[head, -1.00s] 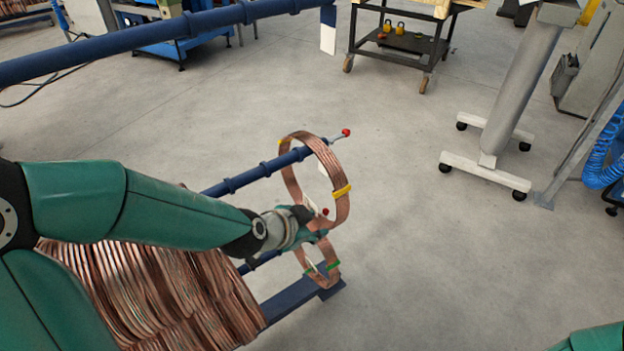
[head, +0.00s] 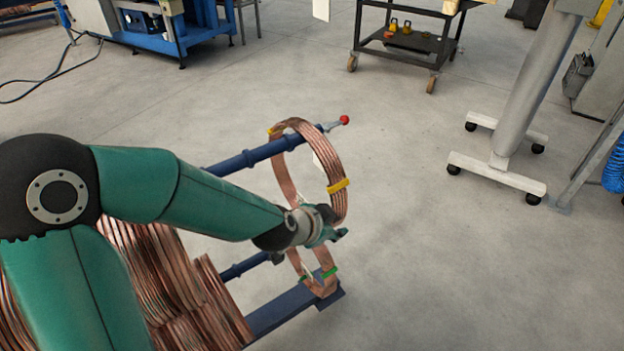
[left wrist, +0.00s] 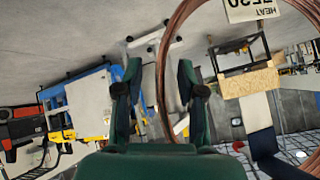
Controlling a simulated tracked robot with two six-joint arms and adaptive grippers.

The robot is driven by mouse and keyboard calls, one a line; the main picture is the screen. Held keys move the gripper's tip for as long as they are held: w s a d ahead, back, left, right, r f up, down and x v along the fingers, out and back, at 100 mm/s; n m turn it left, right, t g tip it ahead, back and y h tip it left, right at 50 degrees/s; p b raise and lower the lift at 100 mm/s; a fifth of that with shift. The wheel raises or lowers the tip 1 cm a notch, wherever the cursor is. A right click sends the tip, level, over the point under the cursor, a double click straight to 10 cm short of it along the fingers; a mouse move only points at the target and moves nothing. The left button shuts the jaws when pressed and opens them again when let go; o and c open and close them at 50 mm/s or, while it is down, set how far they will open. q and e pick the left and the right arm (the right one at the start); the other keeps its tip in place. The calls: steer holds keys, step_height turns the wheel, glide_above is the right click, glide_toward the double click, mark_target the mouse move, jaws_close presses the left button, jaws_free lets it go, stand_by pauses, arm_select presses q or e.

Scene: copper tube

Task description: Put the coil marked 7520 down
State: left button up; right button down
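The coil marked 7520 (head: 334,165) is a copper ring with yellow bands. It hangs around the upper blue bar (head: 245,160), near its red-knobbed end. Its white tag, reading 7520 upside down, shows in the left wrist view (left wrist: 252,8). My left gripper (head: 338,234) is at the coil's lower right side. In the left wrist view its fingers (left wrist: 157,90) stand apart, and the coil's tube (left wrist: 163,85) runs close to the right finger. I cannot tell whether they touch. My right gripper is not in view.
A smaller coil with green bands (head: 322,282) hangs below, behind my gripper, at the lower bar (head: 243,266). Many copper coils (head: 185,285) fill the rack at left. A black cart (head: 405,45) and a white-footed stand (head: 497,172) are farther off.

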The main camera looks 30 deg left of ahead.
arm_select(q)
steer(key=shift+b+x, duration=0.3)
steer(key=shift+x, duration=0.6)
steer(key=shift+s+a, duration=0.1)
steer(key=shift+a, duration=0.05)
jaws_close()
